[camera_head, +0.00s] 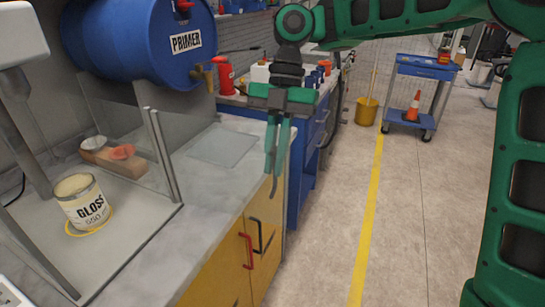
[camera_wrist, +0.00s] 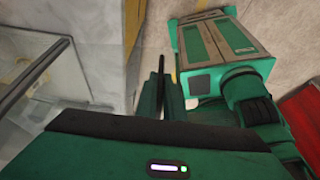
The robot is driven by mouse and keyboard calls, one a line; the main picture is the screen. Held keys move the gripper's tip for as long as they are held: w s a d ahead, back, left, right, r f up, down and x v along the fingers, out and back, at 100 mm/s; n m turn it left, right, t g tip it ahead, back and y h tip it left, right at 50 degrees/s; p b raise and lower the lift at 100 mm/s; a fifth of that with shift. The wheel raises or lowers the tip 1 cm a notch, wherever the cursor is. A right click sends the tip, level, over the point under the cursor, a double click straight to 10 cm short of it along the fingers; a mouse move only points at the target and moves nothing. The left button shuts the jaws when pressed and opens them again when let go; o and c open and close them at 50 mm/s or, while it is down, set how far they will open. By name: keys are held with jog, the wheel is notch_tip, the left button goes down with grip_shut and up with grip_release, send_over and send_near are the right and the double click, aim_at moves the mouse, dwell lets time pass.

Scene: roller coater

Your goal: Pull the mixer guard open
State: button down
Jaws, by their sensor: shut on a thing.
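The mixer guard (camera_head: 158,150) looks to be the clear panel with upright metal posts at the left of the counter. A metal-framed clear panel, likely the same guard, shows at the left of the wrist view (camera_wrist: 28,72). A paint can (camera_head: 83,203) labelled GLOSS stands upright behind it. My gripper (camera_head: 271,185) points down beside the counter's front edge, to the right of the guard and apart from it. Its fingers are closed on a thin dark piece (camera_wrist: 161,72); I cannot tell what it is.
A blue PRIMER drum (camera_head: 140,40) with a tap lies above the counter (camera_head: 226,185). Yellow cabinet fronts (camera_head: 230,262) with a red and a black handle are below. A blue cart (camera_head: 412,92) and yellow bucket (camera_head: 366,111) stand farther back.

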aim_at(276, 143)
jog(key=c, duration=1.9)
grip_release()
jog(key=shift+a, duration=0.3)
jog(key=shift+d, duration=0.2)
jog(key=shift+r, duration=0.1)
jog(key=shift+v, duration=1.25)
jog(key=shift+w+r, duration=0.1)
jog(key=shift+r, duration=0.05)
jog(key=shift+r, duration=0.1)
